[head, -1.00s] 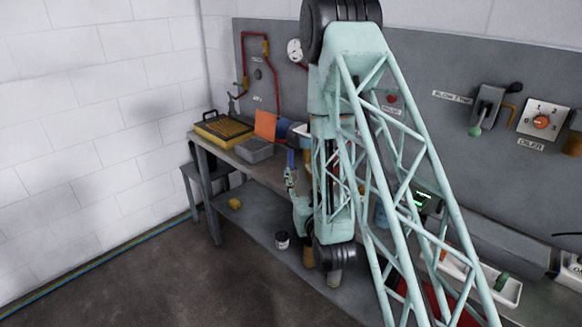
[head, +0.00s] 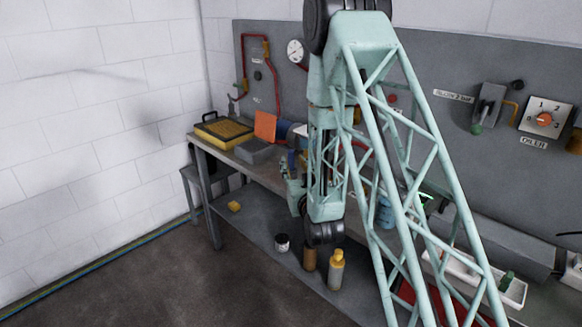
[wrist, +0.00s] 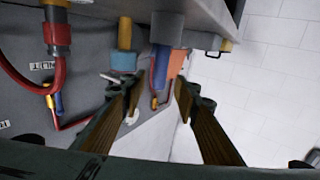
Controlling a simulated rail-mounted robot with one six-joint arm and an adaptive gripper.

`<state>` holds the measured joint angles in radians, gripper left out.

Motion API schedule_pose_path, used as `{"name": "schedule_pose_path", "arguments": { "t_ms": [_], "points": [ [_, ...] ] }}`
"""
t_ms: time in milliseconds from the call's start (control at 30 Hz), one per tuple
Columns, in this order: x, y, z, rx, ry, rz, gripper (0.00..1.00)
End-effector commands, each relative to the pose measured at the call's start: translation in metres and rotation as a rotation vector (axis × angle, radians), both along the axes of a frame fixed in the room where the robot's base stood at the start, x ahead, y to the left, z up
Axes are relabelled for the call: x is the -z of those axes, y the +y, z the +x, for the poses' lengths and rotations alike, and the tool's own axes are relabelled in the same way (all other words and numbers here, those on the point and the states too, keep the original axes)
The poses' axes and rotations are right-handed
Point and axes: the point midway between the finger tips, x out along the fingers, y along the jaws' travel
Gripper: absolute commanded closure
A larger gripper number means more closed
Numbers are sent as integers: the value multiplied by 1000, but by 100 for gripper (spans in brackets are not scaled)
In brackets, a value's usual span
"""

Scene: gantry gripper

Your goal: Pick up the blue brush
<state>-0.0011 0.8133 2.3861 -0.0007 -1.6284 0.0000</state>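In the wrist view a blue upright piece (wrist: 160,66), which looks like the blue brush, sticks out of a grey cylinder (wrist: 168,28). My gripper (wrist: 160,82) is open, its two fingers apart and nothing clearly held. The blue piece shows in the gap beyond the fingertips; I cannot tell whether they touch it. My arm hides part of the bench there.
A yellow piece with a light blue block (wrist: 124,61) is left of the blue piece. Bottles (head: 336,268) stand on the lower shelf.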

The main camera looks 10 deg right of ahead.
Motion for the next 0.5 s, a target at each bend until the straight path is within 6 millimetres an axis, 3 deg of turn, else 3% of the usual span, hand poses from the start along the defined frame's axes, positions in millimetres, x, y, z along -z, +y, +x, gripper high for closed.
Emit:
{"name": "schedule_pose_path", "arguments": {
  "t_ms": [333,500],
  "points": [
    [0,0,1,0,0,0,72],
    [0,0,11,0,-3,0,72]
  ]
}}
